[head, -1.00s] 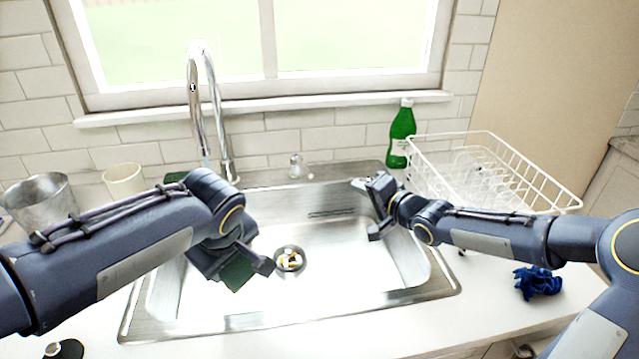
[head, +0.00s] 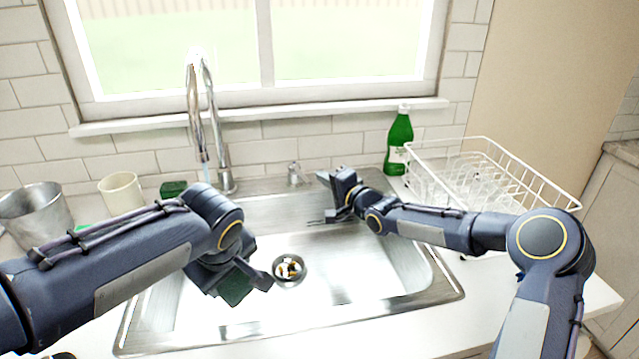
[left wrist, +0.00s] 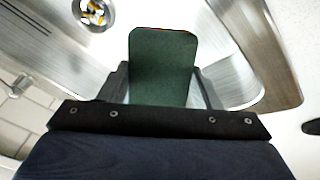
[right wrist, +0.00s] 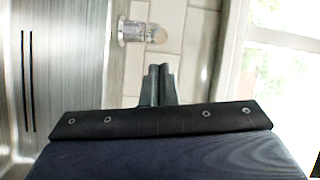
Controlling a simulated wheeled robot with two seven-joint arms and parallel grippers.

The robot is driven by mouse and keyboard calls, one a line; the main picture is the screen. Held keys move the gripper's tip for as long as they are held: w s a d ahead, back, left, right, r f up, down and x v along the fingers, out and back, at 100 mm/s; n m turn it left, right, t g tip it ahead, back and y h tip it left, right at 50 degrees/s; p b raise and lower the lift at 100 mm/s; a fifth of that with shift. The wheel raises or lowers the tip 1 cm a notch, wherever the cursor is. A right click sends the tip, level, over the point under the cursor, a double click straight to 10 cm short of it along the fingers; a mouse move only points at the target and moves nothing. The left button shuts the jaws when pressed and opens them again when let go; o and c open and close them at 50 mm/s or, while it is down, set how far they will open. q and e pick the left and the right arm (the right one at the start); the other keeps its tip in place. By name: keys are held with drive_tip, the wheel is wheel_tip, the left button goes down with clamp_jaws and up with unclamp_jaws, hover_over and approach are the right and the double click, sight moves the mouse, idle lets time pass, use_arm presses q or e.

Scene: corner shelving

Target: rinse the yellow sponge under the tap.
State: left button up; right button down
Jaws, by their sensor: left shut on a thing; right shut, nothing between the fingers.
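My left gripper (head: 238,278) is shut on a flat pad, the sponge (left wrist: 163,65), over the left part of the sink. Its dark green face shows, with a thin yellowish edge at the far end; no broad yellow side is visible. The tall chrome tap (head: 194,105) stands behind the sink, and a thin bluish stream shows below its spout. My left forearm hides where the stream lands. My right gripper (head: 328,180) is shut and empty near the sink's back rim, to the right of a small metal fitting (head: 294,174). That fitting also shows in the right wrist view (right wrist: 135,31).
The steel sink (head: 345,290) has scraps in its drain (head: 290,268). A green bottle (head: 399,145) and white dish rack (head: 500,165) stand at the right. A metal pot (head: 38,212), cream cup (head: 121,192) and dark green block (head: 173,189) are at the left.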

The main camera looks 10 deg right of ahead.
sight(230, 283)
use_arm(q)
drive_tip(key=shift+f, duration=0.1)
use_arm(e)
drive_tip(key=shift+s+a+f, duration=0.15)
drive_tip(key=shift+a+f, duration=0.05)
drive_tip(key=shift+a, duration=0.55)
